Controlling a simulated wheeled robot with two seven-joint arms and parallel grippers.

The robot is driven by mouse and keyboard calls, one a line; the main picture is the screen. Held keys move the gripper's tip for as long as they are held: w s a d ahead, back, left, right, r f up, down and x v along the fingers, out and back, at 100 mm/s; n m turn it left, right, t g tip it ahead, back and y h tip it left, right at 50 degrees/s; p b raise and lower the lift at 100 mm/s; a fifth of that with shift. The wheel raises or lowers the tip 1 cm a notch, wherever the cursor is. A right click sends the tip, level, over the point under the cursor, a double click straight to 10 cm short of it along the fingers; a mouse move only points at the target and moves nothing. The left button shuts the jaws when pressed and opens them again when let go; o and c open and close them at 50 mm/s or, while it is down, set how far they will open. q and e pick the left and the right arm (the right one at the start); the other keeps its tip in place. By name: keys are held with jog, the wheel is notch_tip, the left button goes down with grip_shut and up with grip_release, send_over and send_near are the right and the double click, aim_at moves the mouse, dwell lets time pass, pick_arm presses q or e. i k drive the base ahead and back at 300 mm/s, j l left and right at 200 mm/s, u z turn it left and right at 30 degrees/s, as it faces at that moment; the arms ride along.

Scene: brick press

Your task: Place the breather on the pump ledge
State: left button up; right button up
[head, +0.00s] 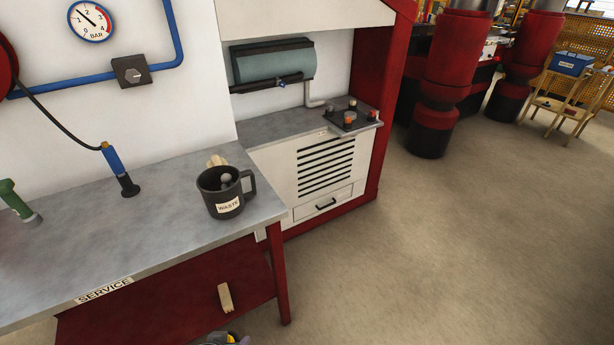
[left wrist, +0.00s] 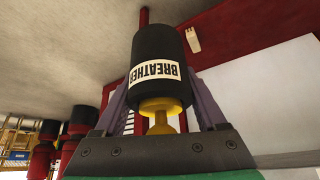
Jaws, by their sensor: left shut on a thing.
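The breather (left wrist: 160,50) is a black cylinder with a white BREATHER label and a yellow stem. My left gripper (left wrist: 162,88) is shut on it, with the label upside down in the left wrist view. In the head view only a small grey and yellow piece of the gripper and its load (head: 226,339) shows at the bottom edge, low in front of the service bench. The grey pump ledge (head: 272,130) lies inside the red-framed cabinet, below a dark green tank (head: 272,62). The gripper is well apart from the ledge. My right gripper is out of view.
The service bench (head: 120,225) carries a dark WASTE mug (head: 225,195), a blue-handled tool (head: 115,165) and a green-handled tool (head: 14,200). A small tray with several knobs (head: 350,117) occupies the ledge's right end; its left part is clear. Open floor (head: 430,240) lies right.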

aim_at(283, 129)
jog(key=i+l+z, duration=0.25)
jog(key=i, duration=0.45)
jog(key=i+l+z, duration=0.1)
jog(key=i+z, duration=0.15)
jog(key=i, duration=0.45)
